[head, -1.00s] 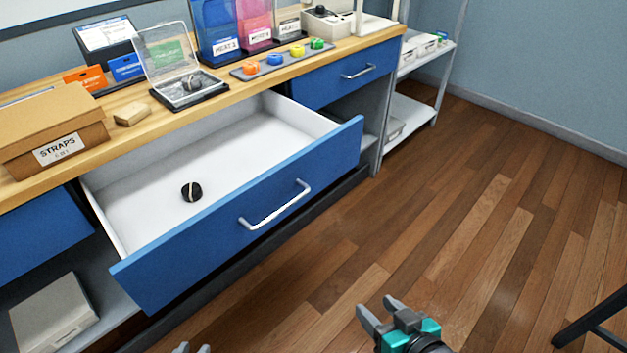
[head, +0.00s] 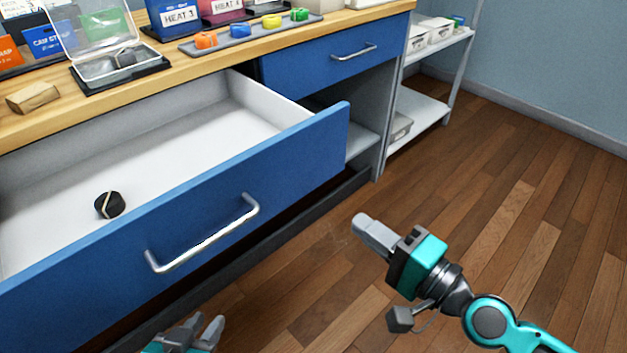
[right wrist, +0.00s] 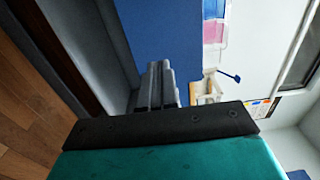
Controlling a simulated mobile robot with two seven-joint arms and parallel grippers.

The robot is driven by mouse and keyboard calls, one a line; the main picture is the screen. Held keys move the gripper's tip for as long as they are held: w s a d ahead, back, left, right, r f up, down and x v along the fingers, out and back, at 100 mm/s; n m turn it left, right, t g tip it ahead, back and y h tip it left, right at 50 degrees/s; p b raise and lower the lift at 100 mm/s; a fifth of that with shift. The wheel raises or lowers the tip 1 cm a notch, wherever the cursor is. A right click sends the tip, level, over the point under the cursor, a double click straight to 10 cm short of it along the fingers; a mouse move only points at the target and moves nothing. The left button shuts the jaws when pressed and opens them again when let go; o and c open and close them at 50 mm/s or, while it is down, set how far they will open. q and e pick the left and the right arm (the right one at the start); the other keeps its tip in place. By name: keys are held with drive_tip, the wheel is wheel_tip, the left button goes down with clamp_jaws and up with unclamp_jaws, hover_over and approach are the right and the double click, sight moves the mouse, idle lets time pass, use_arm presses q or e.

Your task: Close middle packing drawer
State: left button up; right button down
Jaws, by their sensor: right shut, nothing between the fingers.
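The middle packing drawer is a white drawer with a blue front (head: 300,150), pulled well out from the bench in the head view. Its silver bar handle (head: 205,238) is on the front face. A black roll with a pale band (head: 109,205) lies inside on the drawer floor. My right gripper (head: 362,226) is shut and empty, in front of the drawer and right of its handle, apart from it. Its closed fingers also show in the right wrist view (right wrist: 155,86). My left gripper (head: 203,326) is low in the head view, below the handle, with its fingers apart and empty.
The wooden benchtop (head: 210,62) holds a clear-lidded case (head: 120,65), a wooden block (head: 33,96) and a tray of coloured pieces (head: 250,30). A shut blue drawer (head: 335,62) is to the right. A grey shelf rack (head: 420,112) stands beyond. The wooden floor (head: 480,215) is clear at right.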

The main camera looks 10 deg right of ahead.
sight(294, 175)
drive_tip(key=p+x, duration=0.3)
drive_tip(key=x, duration=1)
drive_tip(key=shift+a, duration=0.1)
drive_tip(key=shift+w+a, duration=0.2)
drive_tip(key=shift+w, duration=0.1)
